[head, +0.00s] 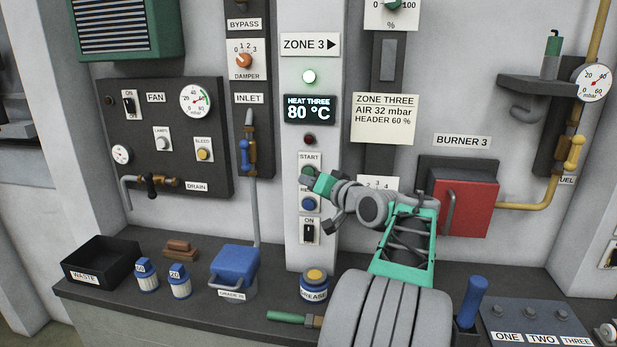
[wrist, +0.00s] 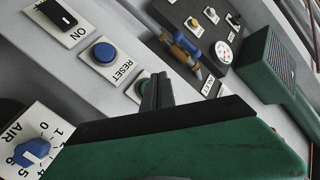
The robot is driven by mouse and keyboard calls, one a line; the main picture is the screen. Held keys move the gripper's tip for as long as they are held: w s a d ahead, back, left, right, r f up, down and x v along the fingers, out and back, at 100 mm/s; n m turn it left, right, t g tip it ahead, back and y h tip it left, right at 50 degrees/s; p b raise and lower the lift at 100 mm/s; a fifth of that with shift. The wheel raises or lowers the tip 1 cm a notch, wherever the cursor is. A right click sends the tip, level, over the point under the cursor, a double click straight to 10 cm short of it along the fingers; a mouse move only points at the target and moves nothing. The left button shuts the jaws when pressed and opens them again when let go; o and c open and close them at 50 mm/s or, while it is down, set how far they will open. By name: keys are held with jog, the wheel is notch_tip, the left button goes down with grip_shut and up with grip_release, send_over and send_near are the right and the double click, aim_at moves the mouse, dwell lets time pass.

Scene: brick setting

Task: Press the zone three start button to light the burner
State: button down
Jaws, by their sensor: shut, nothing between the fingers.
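The zone three panel (head: 329,200) is a pale column with a ZONE 3 sign (head: 310,45). Its START button sits under the START label (head: 309,157), mostly hidden by my gripper in the head view. In the wrist view the green START button (wrist: 143,87) shows partly beside the fingers. My gripper (head: 306,172) is shut and empty, its tips at the START button; I cannot tell whether they touch it. The fingers also show in the wrist view (wrist: 156,80). The red Burner 3 box (head: 470,208) stands to the right; no flame is visible.
Below START are the blue RESET button (head: 308,204) and an ON switch (head: 309,232). Above are a pale green lit lamp (head: 309,77), a display (head: 309,110) reading 80 °C and a dark red lamp (head: 309,139). A grease tin (head: 314,287) and blue container (head: 235,262) stand on the ledge.

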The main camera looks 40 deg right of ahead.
jog(key=s+a+b, duration=0.1)
jog(key=s+a, duration=0.1)
jog(key=a, duration=0.1)
jog(key=shift+s+b, duration=0.15)
jog(key=shift+b, duration=0.2)
dwell(0.4)
